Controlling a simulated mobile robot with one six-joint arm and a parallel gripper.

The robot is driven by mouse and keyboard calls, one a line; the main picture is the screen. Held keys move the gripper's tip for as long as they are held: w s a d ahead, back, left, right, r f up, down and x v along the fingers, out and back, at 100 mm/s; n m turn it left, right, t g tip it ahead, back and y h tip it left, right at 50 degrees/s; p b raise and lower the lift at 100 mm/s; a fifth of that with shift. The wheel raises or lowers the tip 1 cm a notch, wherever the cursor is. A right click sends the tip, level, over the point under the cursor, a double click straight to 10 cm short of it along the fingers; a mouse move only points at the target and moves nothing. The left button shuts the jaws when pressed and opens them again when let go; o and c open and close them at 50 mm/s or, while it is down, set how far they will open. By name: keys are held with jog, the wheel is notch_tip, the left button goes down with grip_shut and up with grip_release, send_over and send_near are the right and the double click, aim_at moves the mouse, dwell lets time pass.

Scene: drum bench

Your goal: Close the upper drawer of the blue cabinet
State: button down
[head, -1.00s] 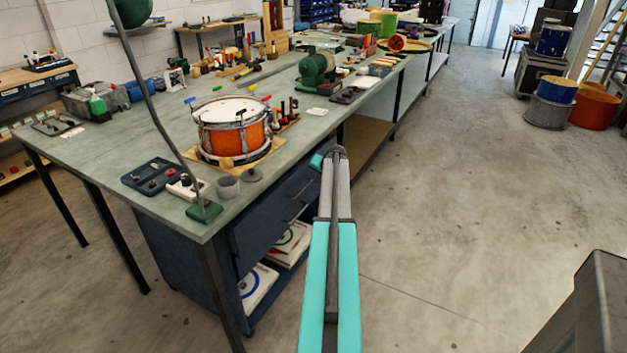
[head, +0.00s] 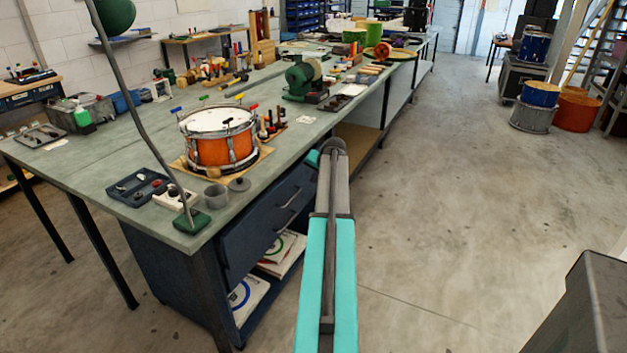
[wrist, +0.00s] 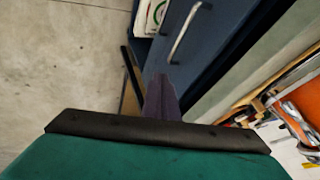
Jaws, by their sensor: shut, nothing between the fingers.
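The blue cabinet (head: 168,268) stands under the near end of the workbench. Its upper drawer (head: 262,222) has a dark blue front with a metal handle, which also shows in the wrist view (wrist: 205,45). A dark strip lies between the drawer front and the bench edge in the wrist view; how far the drawer stands out is hard to tell. My gripper (wrist: 160,85) is shut and empty, its fingers pointing along the drawer front near the handle. I cannot tell whether they touch it. In the head view my arm hides the fingertips.
An open shelf with white boxes (head: 282,252) lies below the drawer. The workbench top (head: 95,165) carries an orange drum (head: 222,148), a lamp base (head: 192,221) and tools. Bare concrete floor (head: 450,200) is free to the right. Drums (head: 540,95) stand far right.

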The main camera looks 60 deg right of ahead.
jog(key=w+a+n+t+y+b, duration=0.1)
jog(key=a+t+y+b, duration=0.25)
jog(key=a, duration=0.55)
jog(key=w+a+t+y+b, duration=0.2)
jog(key=a+t+y+b, duration=0.15)
jog(key=a, duration=0.45)
jog(key=s+f+m+t+h+b, duration=0.1)
jog(key=s+f+t+b, duration=0.3)
jog(key=s+f+b, duration=0.5)
jog(key=f+m+b, duration=0.1)
jog(key=b, duration=0.4)
jog(key=shift+a+f+t, duration=0.25)
jog(key=shift+a+t, duration=0.1)
jog(key=shift+t, duration=0.05)
jog(key=shift+w, duration=0.1)
